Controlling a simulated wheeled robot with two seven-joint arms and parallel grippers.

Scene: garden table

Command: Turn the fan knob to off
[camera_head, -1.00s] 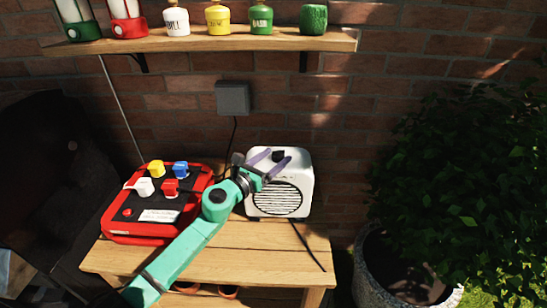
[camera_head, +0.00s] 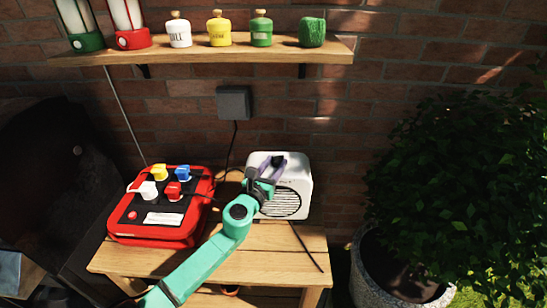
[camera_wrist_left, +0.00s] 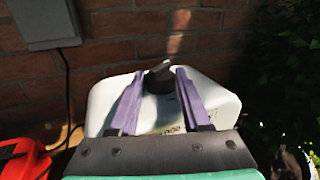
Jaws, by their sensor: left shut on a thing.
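The fan (camera_head: 299,170) is a white box with a round dark-slatted grille on its front, standing at the right of the wooden table. Its black knob (camera_head: 278,159) sits on top. The knob also shows in the left wrist view (camera_wrist_left: 158,77), between the two purple fingers. My left gripper (camera_head: 272,163) is over the fan's top, shut on the knob with one finger on each side. The fingers partly cover the knob, and its markings are too small to read. My right gripper is not in view.
A red box (camera_head: 160,238) with several coloured knobs stands left of the fan. A shelf (camera_head: 210,59) with jars and lanterns hangs above. A grey wall box (camera_head: 233,102) has a cable running down. A potted bush (camera_head: 440,190) stands at the right.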

